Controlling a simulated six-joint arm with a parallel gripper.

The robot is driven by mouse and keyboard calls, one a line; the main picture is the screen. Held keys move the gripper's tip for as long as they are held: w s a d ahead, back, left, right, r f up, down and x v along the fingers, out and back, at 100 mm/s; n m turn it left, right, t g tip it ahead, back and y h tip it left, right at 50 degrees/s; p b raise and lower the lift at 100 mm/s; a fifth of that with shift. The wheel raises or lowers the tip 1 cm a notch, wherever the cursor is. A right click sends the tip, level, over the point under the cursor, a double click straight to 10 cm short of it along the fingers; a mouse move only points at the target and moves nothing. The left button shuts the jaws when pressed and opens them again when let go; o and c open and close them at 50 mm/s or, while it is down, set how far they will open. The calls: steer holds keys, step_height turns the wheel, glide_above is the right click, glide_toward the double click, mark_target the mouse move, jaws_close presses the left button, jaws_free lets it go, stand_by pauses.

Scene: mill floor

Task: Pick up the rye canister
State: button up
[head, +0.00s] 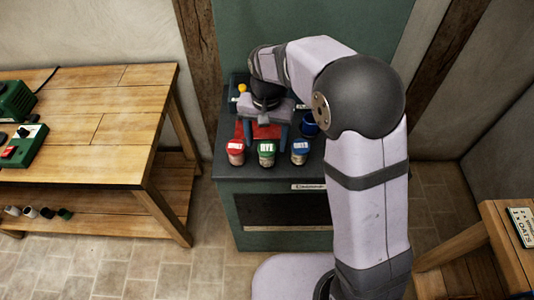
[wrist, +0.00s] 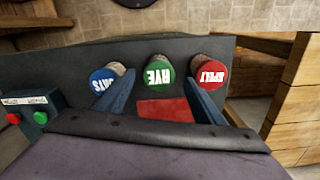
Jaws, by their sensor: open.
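The rye canister has a green lid marked RYE (head: 266,148). It stands upright at the front edge of the dark-topped cabinet, between a red-lidded canister (head: 236,145) and a blue-lidded canister (head: 300,146). In the wrist view the rye canister (wrist: 160,74) is in the middle, with the red-lidded one (wrist: 211,72) to its right and the blue-lidded OATS one (wrist: 104,79) to its left. My gripper (head: 264,134) is open and empty, pointing down behind the row. In the wrist view its blue fingers (wrist: 160,92) are apart, with the rye canister beyond the gap between them.
A red patch (head: 262,131) lies on the cabinet top (head: 222,163) under my gripper. A control box with red and green buttons (wrist: 33,118) shows at the left of the wrist view. A wooden workbench (head: 95,125) stands left.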

mark_target(267, 148)
steer(key=shift+f+p, duration=0.35)
steer(key=shift+f, duration=0.7)
steer(key=shift+s+d+f+p, duration=0.1)
steer(key=shift+s+f+p, duration=0.05)
steer(key=shift+f+p, duration=1.1)
steer(key=shift+f, duration=1.35)
steer(key=c, duration=1.3)
